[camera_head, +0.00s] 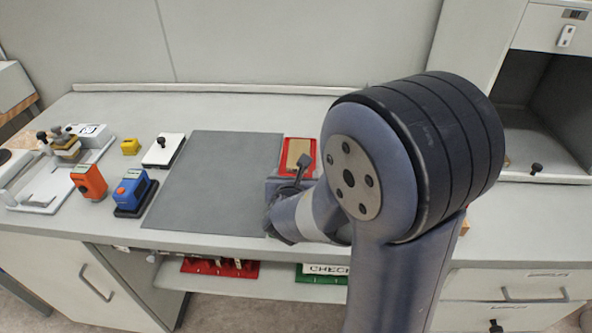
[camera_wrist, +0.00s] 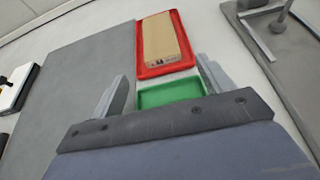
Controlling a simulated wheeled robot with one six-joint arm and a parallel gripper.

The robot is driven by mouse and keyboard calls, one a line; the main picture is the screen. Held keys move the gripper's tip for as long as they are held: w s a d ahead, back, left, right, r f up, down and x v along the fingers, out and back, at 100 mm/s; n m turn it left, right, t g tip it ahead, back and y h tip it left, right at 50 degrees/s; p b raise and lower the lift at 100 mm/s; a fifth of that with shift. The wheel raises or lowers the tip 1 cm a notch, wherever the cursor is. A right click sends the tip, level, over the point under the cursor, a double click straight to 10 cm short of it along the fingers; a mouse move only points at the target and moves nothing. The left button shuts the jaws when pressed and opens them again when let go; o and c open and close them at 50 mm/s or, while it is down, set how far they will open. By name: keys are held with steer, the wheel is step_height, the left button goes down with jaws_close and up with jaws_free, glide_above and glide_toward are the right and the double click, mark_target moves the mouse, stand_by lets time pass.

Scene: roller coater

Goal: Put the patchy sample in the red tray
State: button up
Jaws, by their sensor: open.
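A tan block-shaped sample (camera_wrist: 160,40) lies in the red tray (camera_wrist: 177,70) in the wrist view; its top looks plain, and I cannot tell whether it is patchy. The red tray also shows in the head view (camera_head: 285,157), with the tan sample (camera_head: 299,150) in it. My gripper (camera_wrist: 158,88) is open, its two fingers apart over a green tray (camera_wrist: 172,94) that lies just below the red tray in the wrist view. The visible part of the green tray is empty. In the head view my arm hides much of this area.
A grey mat (camera_head: 215,175) covers the bench middle and is bare. To its left stand an orange device (camera_head: 90,181), a blue device (camera_head: 132,191), a yellow block (camera_head: 130,146) and a white plate with a black knob (camera_head: 164,150). Red bins (camera_head: 222,268) sit on the shelf below.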

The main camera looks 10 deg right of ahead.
steer(key=v, duration=0.6)
steer(key=shift+s+r, duration=0.1)
steer(key=shift+s, duration=0.1)
steer(key=shift+c, duration=0.2)
stand_by(1.0)
